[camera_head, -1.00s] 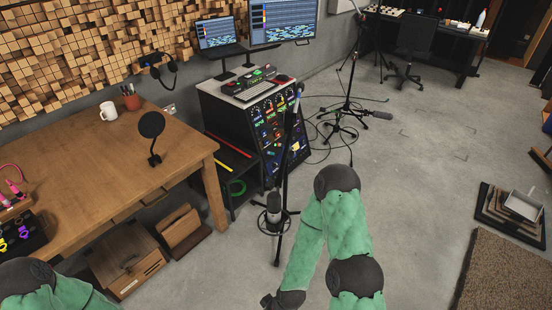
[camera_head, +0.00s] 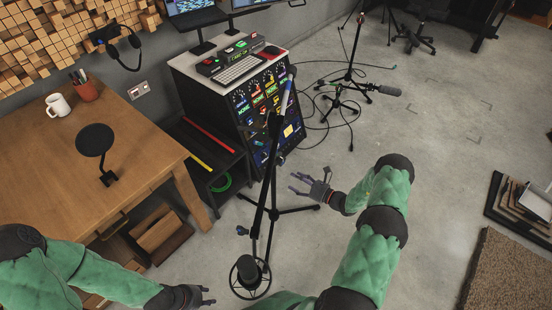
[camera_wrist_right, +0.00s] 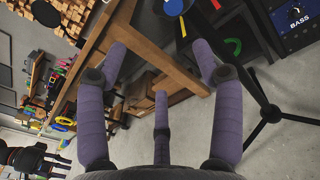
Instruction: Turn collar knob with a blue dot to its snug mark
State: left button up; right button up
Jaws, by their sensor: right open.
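A black microphone stand (camera_head: 264,190) stands upright on tripod legs in the middle of the head view. A small bluish knob (camera_head: 243,230) sits low on its pole, and another bluish part (camera_head: 273,117) sits higher up; I cannot make out a dot or a snug mark on either. My right gripper (camera_head: 308,184) is open and empty, just right of the pole and apart from it. Its purple fingers (camera_wrist_right: 160,85) are spread in the wrist view, where a blue round part (camera_wrist_right: 173,7) shows at the top edge. My left gripper (camera_head: 208,296) is low, left of the stand; its opening is unclear.
A ringed microphone (camera_head: 248,268) hangs low in front of the stand. An equipment rack (camera_head: 240,85) stands behind it. A wooden table (camera_head: 75,170) with a round black filter (camera_head: 95,140) is at the left.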

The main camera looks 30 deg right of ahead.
aim_at(283, 163)
jog(key=shift+m+t+h, duration=0.5)
jog(key=w+b, duration=0.1)
jog(key=w, duration=0.2)
jog(key=w+a+b, duration=0.1)
jog(key=w, duration=0.3)
jog(key=w+r, duration=0.1)
jog(key=w, duration=0.2)
jog(key=shift+w+a+b, duration=0.15)
jog(key=shift+w+b, duration=0.1)
jog(key=shift+b, duration=0.15)
jog(key=c, duration=1.2)
